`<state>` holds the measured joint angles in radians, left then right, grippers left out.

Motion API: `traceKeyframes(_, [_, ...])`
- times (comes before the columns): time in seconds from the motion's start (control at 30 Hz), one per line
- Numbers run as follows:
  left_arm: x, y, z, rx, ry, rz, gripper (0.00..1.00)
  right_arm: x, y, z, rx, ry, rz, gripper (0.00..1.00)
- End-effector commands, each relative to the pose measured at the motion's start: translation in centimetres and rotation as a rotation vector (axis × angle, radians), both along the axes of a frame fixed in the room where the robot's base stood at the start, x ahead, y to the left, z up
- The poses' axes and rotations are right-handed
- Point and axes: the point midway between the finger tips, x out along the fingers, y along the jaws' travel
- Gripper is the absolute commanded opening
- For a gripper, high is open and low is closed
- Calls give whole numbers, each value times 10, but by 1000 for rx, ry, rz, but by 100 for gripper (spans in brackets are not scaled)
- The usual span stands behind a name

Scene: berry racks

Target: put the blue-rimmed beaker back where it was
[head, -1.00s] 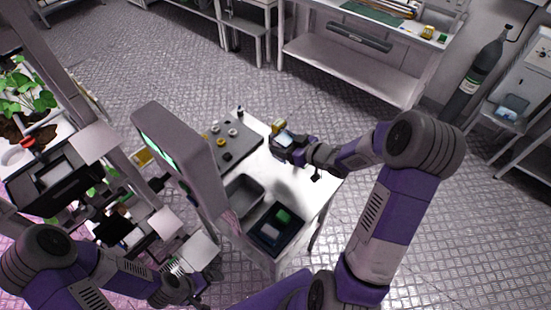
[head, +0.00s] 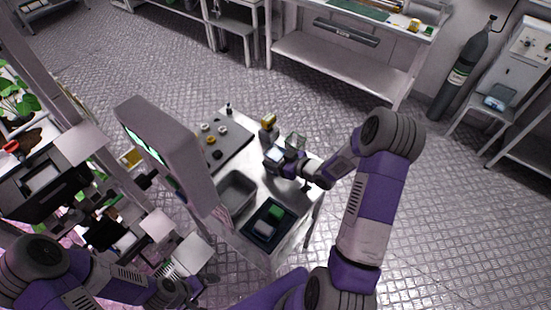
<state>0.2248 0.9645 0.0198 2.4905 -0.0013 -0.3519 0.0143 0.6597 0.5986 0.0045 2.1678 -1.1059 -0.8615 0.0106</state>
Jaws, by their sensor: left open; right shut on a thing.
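My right gripper (head: 274,156) is over the far right part of the white bench. It is shut on a small pale, bluish-white thing (head: 276,153), which looks like the beaker; its rim is too small and partly covered by the fingers to make out. Whether it touches the bench top I cannot tell. A clear glass-like vessel (head: 297,140) is just behind and right of the gripper. My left gripper (head: 188,290) is low at the left, away from the bench, open and with nothing visible in it.
A yellow-topped item (head: 268,122) stands just behind the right gripper. A dark grey board (head: 232,144) with several small round pieces lies to its left. A grey tray (head: 237,190) and a dark bin (head: 250,235) are nearer. A tall screen (head: 170,150) stands at the bench's left.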

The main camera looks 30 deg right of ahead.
Motion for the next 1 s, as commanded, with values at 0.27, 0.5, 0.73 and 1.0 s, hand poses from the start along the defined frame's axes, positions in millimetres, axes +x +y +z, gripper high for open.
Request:
traceKeyframes(0.27, [0,0,-3,0,0,0,100,0,0,-3,0,0,1,74])
traceKeyframes(0.5, [0,0,-1,0,0,0,100,0,0,-1,0,0,1,74])
traceKeyframes(0.73, [0,0,4,0,0,0,100,-25,-11,13,-2,0,-4,74])
traceKeyframes(1.0, [0,0,10,0,0,0,100,-75,-32,35,0,1,-4,74])
